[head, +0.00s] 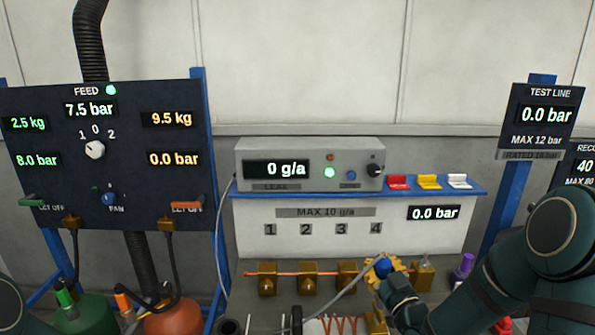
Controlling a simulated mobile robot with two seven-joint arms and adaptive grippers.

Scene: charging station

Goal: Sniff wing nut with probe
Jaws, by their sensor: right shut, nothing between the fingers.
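My right gripper (388,283) reaches in from the lower right to the brass fittings below number 4. It is shut, and its fingertips are partly lost against the brass there. A blue rounded piece (384,266) shows at its tip, in front of a toothed brass part (396,262). A thin grey cable (345,289) runs up to this blue piece from the lower middle; I cannot tell for certain whether it is the probe. No separate wing nut can be made out among the brass fittings (308,278). My left gripper is out of view.
A grey leak meter (310,151) reads 0 g/a, with a green light. A copper pipe (288,274) joins the fittings. The feed panel (60,180) stands left, with green and orange cylinders (175,318) below.

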